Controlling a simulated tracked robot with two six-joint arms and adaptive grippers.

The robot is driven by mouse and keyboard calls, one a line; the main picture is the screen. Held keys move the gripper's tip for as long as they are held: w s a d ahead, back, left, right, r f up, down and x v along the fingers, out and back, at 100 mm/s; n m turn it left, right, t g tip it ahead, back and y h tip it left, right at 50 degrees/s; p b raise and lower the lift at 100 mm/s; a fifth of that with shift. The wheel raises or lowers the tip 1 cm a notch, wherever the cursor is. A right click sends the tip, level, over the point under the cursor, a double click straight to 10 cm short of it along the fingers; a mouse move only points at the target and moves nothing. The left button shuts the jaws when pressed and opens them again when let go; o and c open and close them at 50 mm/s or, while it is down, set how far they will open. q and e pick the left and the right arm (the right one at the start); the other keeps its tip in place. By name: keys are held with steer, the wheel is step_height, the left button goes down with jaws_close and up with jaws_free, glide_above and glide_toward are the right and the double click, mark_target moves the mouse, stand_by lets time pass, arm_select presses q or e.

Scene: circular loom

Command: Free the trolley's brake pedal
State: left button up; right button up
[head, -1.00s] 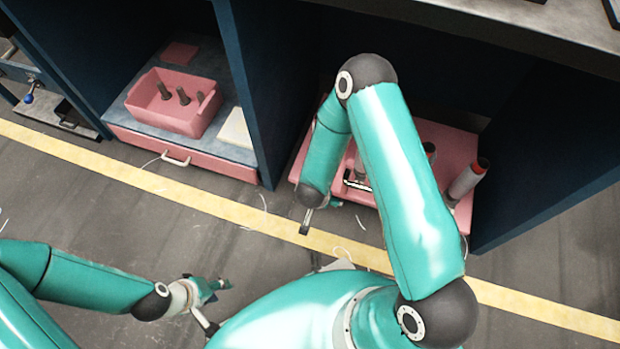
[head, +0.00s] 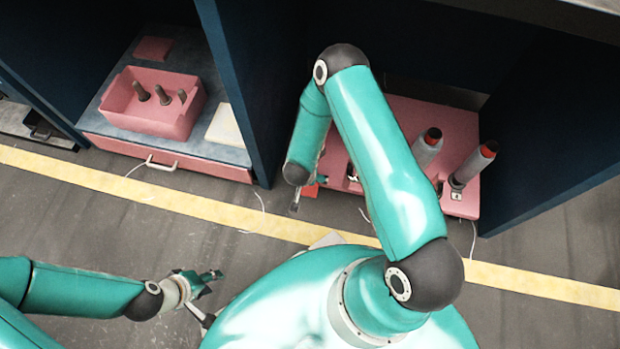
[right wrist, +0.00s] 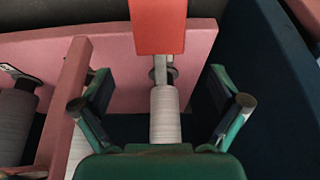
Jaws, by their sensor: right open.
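The pink trolley (head: 460,140) stands in the dark bay at right. A red pedal-like block (head: 312,188) shows low at its near left side. In the right wrist view the red block (right wrist: 158,28) sits on a short metal stem, ahead of my right gripper (right wrist: 162,100). The right jaws are open, wide apart, and not touching the block. A pale ribbed cylinder (right wrist: 165,115) shows between them. In the head view the right gripper is mostly hidden by its own wrist. My left gripper (head: 212,281) is over the floor, far from the trolley; its jaw gap is unclear.
Grey bobbins with red tops (head: 427,148) stand on the trolley. Dark blue panels wall the bay. At left a pink bin (head: 125,98) with several dark pegs sits on a shelf above a pink drawer (head: 200,167). A yellow line (head: 200,207) crosses the open floor.

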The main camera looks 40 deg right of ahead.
steer(key=b+x, duration=0.2)
steer(key=x, duration=0.6)
steer(key=shift+f+b, duration=0.15)
steer(key=shift+b, duration=0.2)
